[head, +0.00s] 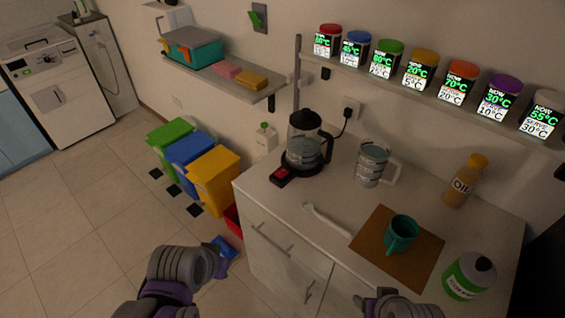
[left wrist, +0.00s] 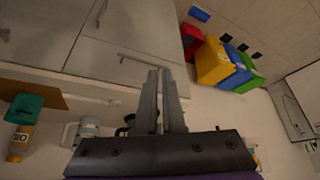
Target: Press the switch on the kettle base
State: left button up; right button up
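The glass kettle (head: 304,145) with a black lid and handle stands upright on its black base near the counter's left end. The red switch (head: 281,173) is on the base's front left. In the left wrist view, a dark shape, perhaps the kettle, is mostly hidden behind my fingers. My left gripper (left wrist: 161,75) is empty, its two fingers nearly together with only a thin gap. In the head view, my left arm is low at the left, in front of the counter and apart from the switch. My right arm shows at the bottom edge; its fingers are not visible.
Shelves hang above. Colored bins (head: 213,174) stand left of the cabinet.

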aim_at(280, 172)
pick_arm(q)
jog(key=w+d+r+m, duration=0.1)
jog(key=w+r, duration=0.1)
jog(key=w, duration=0.2)
jog(key=w+r+m+h, duration=0.1)
jog(key=w+r, duration=0.1)
jog(key=w, duration=0.3)
jog(key=w+d+r, duration=0.1)
jog(key=w+r, duration=0.1)
jog(key=w, duration=0.2)
jog(key=shift+w+d+m+h, duration=0.35)
jog(key=shift+m+h, duration=0.05)
grip_shut()
jog(key=w+d+r+m+h+b, duration=0.1)
jog(key=w+d+r+m+h, duration=0.1)
jog(key=w, duration=1.3)
jog(key=shift+w+d+r+m+t, duration=0.2)
jog(key=shift+d+m+t, duration=0.1)
jog(key=shift+m, duration=0.3)
